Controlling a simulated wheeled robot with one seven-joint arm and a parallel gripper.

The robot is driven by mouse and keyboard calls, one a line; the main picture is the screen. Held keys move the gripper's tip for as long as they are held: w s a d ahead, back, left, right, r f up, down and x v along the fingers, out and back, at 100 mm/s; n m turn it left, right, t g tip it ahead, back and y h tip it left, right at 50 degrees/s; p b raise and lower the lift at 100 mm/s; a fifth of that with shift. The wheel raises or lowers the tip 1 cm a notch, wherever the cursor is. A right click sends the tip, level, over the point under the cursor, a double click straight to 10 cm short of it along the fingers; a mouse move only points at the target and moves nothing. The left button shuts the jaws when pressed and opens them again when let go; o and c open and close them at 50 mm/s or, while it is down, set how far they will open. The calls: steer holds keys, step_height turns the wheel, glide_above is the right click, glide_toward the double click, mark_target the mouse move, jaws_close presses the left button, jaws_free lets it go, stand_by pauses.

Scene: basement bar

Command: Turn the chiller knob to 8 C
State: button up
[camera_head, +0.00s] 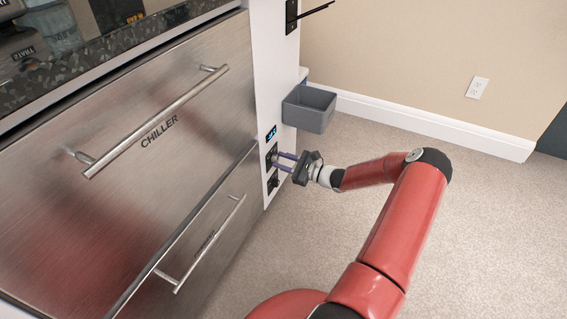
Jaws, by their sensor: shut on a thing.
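The chiller (190,70) is a brushed steel drawer front marked CHILLER, with a long bar handle, at the left of the head view. A white panel (262,60) stands at its right edge. On it is a small display (271,133) with blue digits too small to read. Below the display is a dark knob (271,155), partly hidden by my fingers. My gripper (277,160) reaches in from the right and is shut on this upper knob. A second dark knob (273,181) sits just below, free of the gripper.
A grey open bin (310,108) is fixed to the panel's side, just above my gripper. A lower steel drawer (205,235) has its own protruding handle. A black fitting (292,15) sits high on the panel. Carpet at the right is clear.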

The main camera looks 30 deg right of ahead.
steer(key=shift+n+b, duration=0.3)
steer(key=shift+n, duration=1)
steer(key=o, duration=1)
steer(key=shift+c, duration=0.2)
steer(key=v, duration=0.8)
